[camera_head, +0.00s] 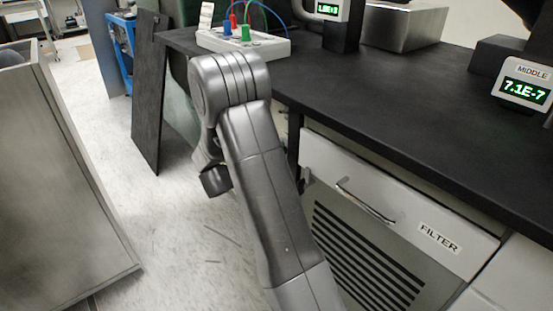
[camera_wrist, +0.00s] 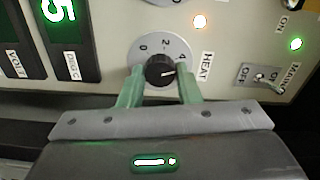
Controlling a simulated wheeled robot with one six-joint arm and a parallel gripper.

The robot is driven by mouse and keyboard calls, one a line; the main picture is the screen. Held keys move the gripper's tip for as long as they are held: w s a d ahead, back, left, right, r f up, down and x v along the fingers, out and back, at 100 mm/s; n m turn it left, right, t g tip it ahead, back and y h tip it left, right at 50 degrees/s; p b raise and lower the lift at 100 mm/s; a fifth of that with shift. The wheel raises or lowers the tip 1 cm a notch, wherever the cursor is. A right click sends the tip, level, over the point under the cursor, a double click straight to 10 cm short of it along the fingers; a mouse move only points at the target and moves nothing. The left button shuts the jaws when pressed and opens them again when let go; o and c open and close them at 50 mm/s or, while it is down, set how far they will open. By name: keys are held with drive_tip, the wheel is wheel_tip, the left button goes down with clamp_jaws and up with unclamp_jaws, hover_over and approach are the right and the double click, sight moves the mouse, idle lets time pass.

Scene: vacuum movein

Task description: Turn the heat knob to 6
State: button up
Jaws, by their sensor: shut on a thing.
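The heat knob (camera_wrist: 160,72) is a small black round knob with a white mark. It sits on a pale dial plate (camera_wrist: 150,48) printed 0, 2 and 4, beside the word HEAT. The white mark points roughly right in the wrist view, just below the 4. The dial's lower part is hidden, and no 6 is readable. My gripper (camera_wrist: 159,88) has its two green fingers on either side of the knob and is shut on it. In the head view my arm blocks the knob and gripper.
The black bench top (camera_head: 390,115) holds a MIDDLE readout (camera_head: 526,84) and a white box with wires (camera_head: 245,46). A FILTER drawer (camera_head: 400,200) is below.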

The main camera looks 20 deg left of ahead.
drive_tip(key=shift+f+m, duration=0.1)
drive_tip(key=shift+m, duration=4.4)
drive_tip(key=o, duration=1)
drive_tip(key=shift+c, duration=0.2)
drive_tip(key=shift+s, duration=0.1)
drive_tip(key=p+v, duration=0.3)
drive_tip(key=v, duration=1)
drive_tip(key=shift+s+a, duration=0.25)
drive_tip(key=shift+w, duration=0.1)
